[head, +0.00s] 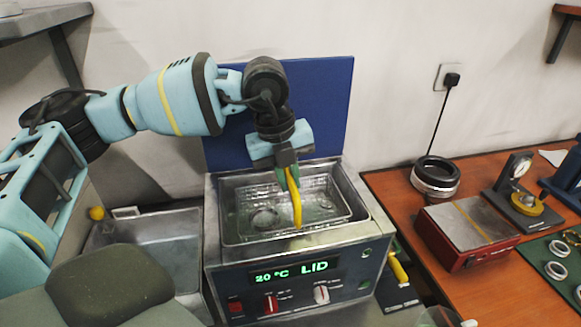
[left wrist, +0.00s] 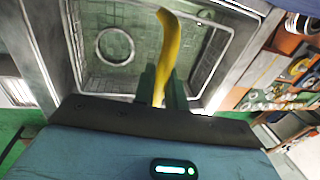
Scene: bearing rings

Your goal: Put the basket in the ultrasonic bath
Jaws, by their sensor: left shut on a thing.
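The ultrasonic bath (head: 215,255) is a steel box with an open tank and a green display reading "20 °C LID". The wire-mesh basket (head: 325,192) is within the tank opening, with a ring (head: 263,220) in it. In the left wrist view the basket mesh (left wrist: 133,20) and ring (left wrist: 115,45) show from above. My left gripper (head: 288,178) is above the basket, shut on its yellow handle (head: 296,205); the handle also shows in the left wrist view (left wrist: 168,45). I cannot tell whether the basket touches the tank floor. My right gripper is out of view.
A blue panel (head: 325,100) stands upright behind the bath. A steel sink (head: 165,260) is to the left.

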